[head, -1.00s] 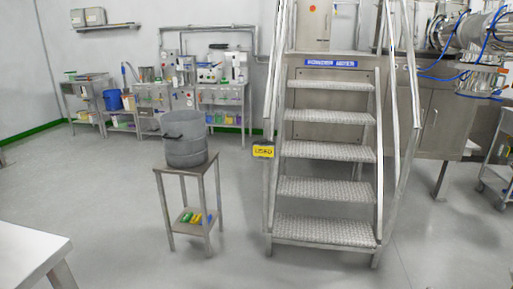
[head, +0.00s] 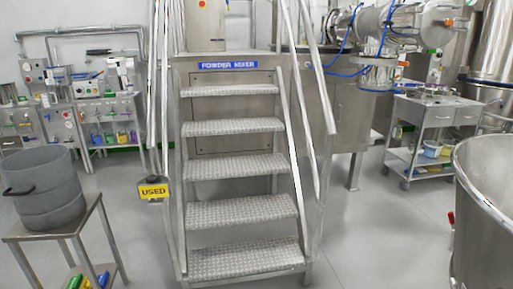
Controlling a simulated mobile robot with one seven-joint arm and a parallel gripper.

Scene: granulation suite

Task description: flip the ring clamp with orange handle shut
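No ring clamp can be made out for certain. A small orange spot (head: 449,22) shows on the round end of the steel horizontal cylinder (head: 385,24) at the upper right. Another small orange piece (head: 404,63) shows beside the banded steel outlet (head: 378,75) under that cylinder. Either may be a clamp handle, but both are too small to tell, and I cannot tell whether any clamp is open or shut. My gripper is not in view.
Steel steps (head: 240,208) marked "POWDER MIXER" stand in the centre. A grey drum (head: 45,190) on a stand is at the left. A large steel vessel (head: 488,210) with a red handle (head: 451,217) is close at the right. A trolley (head: 425,115) stands behind. The floor (head: 370,240) between is clear.

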